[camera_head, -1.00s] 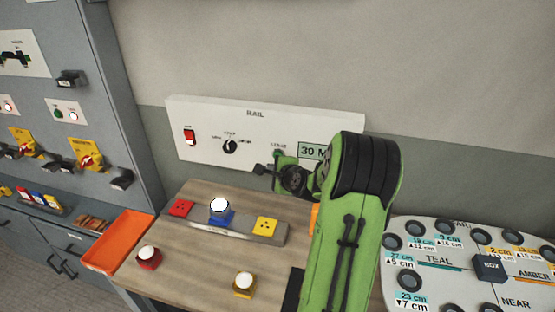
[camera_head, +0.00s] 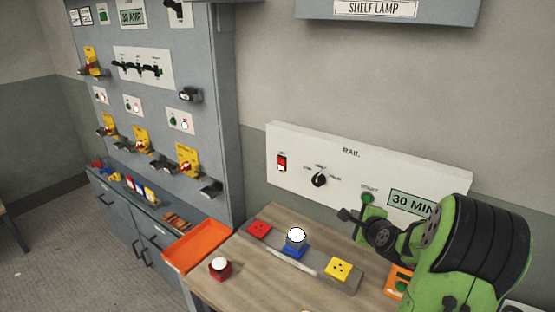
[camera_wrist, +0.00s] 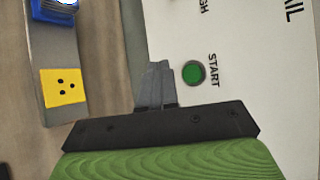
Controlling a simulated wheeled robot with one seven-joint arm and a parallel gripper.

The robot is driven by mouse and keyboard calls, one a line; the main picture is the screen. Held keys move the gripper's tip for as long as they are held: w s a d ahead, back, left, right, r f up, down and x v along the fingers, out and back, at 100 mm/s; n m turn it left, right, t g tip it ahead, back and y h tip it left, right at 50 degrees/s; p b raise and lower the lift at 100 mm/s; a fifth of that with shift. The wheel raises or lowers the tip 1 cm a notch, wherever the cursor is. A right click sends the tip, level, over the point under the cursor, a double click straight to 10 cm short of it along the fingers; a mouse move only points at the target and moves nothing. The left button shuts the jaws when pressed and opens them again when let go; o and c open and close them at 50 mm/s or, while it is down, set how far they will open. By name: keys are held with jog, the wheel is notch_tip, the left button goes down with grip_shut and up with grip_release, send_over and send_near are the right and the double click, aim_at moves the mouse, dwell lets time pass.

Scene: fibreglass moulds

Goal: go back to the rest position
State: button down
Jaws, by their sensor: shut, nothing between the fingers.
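My gripper (camera_head: 345,214) is shut and empty in front of the white RAIL panel (camera_head: 330,205), above the back of the wooden bench. Its closed fingers (camera_wrist: 155,85) show in the wrist view beside the green START button (camera_wrist: 193,73), with a gap between them in the picture. The button (camera_head: 368,198) also shows in the head view just above the gripper. My green arm comes in from the lower right and hides part of the bench.
On the bench (camera_head: 235,285) stand a grey strip with red, blue and yellow blocks (camera_head: 338,270), a red-based knob (camera_head: 220,268) and an orange tray (camera_head: 197,246). A grey switch cabinet (camera_head: 225,110) rises at left; a SHELF LAMP box (camera_head: 390,12) hangs above.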

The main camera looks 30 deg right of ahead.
jog(key=s+a+r+n+g+y, duration=0.1)
jog(key=a+r+n+y, duration=0.15)
jog(key=a+n, duration=0.55)
jog(key=a+r+n+g+y, duration=0.1)
jog(key=a+r+n+g, duration=0.3)
jog(key=a, duration=0.9)
jog(key=s+a+n, duration=0.6)
jog(key=s+n, duration=0.1)
jog(key=s, duration=0.3)
jog(key=s+a+n+g+y, duration=0.1)
jog(key=s+a+n, duration=0.5)
jog(key=s, duration=0.4)
jog(key=shift+s+a+n, duration=0.15)
jog(key=shift+s+n, duration=0.1)
jog(key=shift+n, duration=0.35)
